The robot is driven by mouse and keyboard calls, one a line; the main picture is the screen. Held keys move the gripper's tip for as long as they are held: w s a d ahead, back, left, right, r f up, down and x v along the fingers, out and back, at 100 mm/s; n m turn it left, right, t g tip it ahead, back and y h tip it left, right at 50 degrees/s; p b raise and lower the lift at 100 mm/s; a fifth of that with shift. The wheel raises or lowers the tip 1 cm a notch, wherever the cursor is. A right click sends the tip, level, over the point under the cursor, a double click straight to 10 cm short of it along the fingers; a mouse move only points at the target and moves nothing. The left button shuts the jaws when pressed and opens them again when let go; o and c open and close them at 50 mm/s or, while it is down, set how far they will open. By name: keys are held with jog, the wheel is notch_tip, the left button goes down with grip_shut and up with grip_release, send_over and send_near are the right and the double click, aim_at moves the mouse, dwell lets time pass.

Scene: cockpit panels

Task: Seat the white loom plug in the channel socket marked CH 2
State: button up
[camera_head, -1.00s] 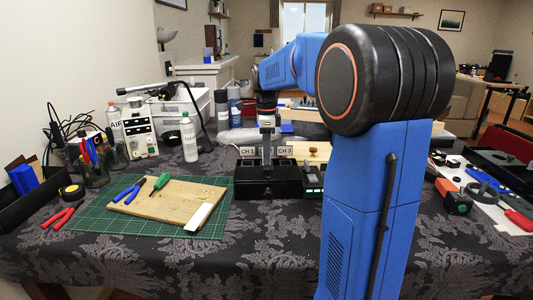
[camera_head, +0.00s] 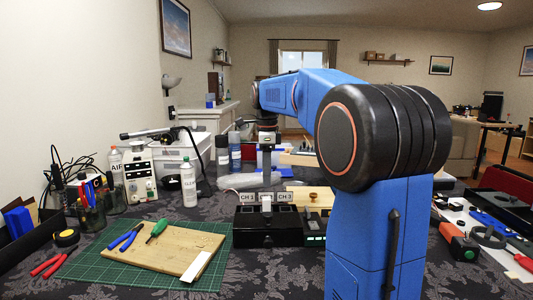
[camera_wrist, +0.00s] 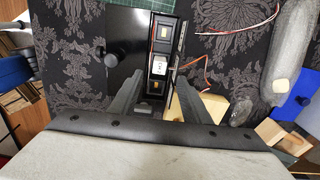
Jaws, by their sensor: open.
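The black channel box (camera_head: 262,238) stands on the table with labels CH 1 (camera_head: 249,197) and CH 3 (camera_head: 284,197) showing. A white piece, seemingly the loom plug (camera_head: 266,199), stands between these labels, and the CH 2 mark is not readable. The wrist view shows the white plug (camera_wrist: 159,66) in the middle of a row of three sockets; how deep it sits I cannot tell. My gripper (camera_head: 266,182) is upright above it. Its fingers (camera_wrist: 160,82) are apart in the wrist view, one either side of the plug in the picture, holding nothing.
A green cutting mat (camera_head: 85,262) with a wooden board (camera_head: 165,250) lies left of the box. A small dark unit (camera_head: 314,228) stands close at its right. Thin red wires (camera_wrist: 240,30) lie near the sockets. A bottle (camera_head: 189,185) stands behind left.

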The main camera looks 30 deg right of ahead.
notch_tip(320, 180, up, 8)
dwell(0.4)
dwell(0.4)
